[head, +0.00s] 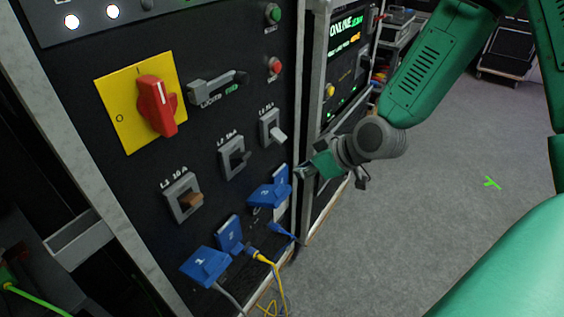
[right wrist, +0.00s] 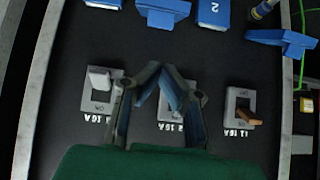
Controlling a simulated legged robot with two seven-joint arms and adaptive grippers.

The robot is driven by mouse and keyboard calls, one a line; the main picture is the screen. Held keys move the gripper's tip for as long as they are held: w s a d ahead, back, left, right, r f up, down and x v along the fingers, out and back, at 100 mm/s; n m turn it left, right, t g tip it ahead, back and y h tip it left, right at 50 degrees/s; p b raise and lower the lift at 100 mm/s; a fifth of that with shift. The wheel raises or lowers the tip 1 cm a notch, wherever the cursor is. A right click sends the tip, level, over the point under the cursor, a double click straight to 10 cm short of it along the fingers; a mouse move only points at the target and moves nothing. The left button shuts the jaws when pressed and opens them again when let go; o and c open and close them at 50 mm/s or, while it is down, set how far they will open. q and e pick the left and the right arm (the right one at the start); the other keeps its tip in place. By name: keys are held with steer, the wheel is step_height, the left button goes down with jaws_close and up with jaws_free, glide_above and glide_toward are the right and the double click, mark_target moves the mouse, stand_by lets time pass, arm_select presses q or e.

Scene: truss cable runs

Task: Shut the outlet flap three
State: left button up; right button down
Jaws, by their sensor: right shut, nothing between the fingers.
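The blue outlet flap three (head: 263,195) stands out from the black panel, swung up and open, low on the panel in the head view. In the right wrist view, which is upside down, flap three (right wrist: 163,9) shows at the top edge, partly cut off. My right gripper (head: 302,172) is shut and empty near the panel's right edge, to the right of flap three. In the right wrist view its fingertips (right wrist: 160,70) meet in front of the breaker row, apart from the flap. My left gripper is not in view.
Flap one (head: 205,266) also stands out; flap two (head: 229,234) lies flat. Another blue flap (head: 282,180) is just right of flap three. A yellow plug (head: 256,254) and cables hang below. Breaker L2 (head: 234,157) and a red rotary switch (head: 157,105) are above.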

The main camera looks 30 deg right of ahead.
step_height(320, 180, up, 2)
steer(key=r, duration=0.1)
steer(key=b, duration=0.1)
glide_above(279, 187)
steer(key=w, duration=0.1)
steer(key=shift+t, duration=0.4)
steer(key=f, duration=0.6)
steer(key=shift+w+a+f, duration=0.15)
steer(key=shift+a+f, duration=0.1)
steer(key=shift+f, duration=0.1)
steer(key=f, duration=0.3)
steer(key=shift+s+d, duration=0.4)
steer(key=shift+s+f, duration=0.25)
steer(key=shift+f, duration=0.1)
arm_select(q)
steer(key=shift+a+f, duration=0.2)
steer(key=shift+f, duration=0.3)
arm_select(e)
steer(key=shift+a, duration=0.1)
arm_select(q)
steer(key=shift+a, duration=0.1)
arm_select(e)
steer(key=shift+a, duration=0.1)
arm_select(q)
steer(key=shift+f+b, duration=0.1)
steer(key=shift+b, duration=0.2)
